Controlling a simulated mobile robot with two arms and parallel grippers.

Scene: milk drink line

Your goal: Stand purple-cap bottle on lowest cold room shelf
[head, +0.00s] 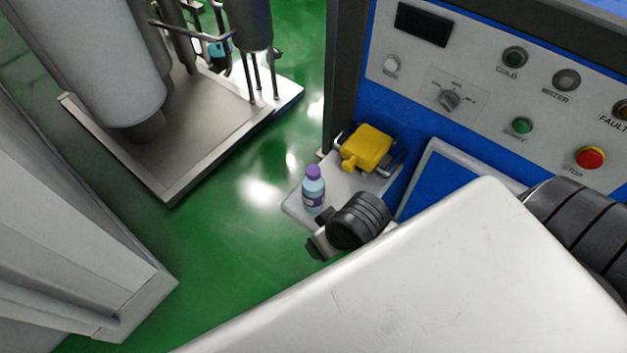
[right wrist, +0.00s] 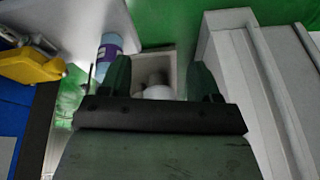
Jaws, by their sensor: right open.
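The purple-cap bottle (head: 313,192) stands upright on a small pale ledge at the front of the blue machine in the head view. It has a pale blue body and a purple label. In the right wrist view part of the bottle (right wrist: 109,46) shows at the upper left, outside the left-hand finger. My right gripper (right wrist: 160,78) is open, with the bottle not between its fingers. In the head view my right gripper (head: 318,246) is partly hidden by its wrist, just in front of and below the bottle. My left gripper is out of view. I cannot identify the cold room shelf.
A yellow object (head: 366,148) lies behind the bottle on the pale ledge (head: 297,205). The machine's control panel (head: 470,75) rises at the right. A steel tank platform (head: 170,150) stands at the upper left, a grey structure (head: 70,230) at the left. Green floor between is clear.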

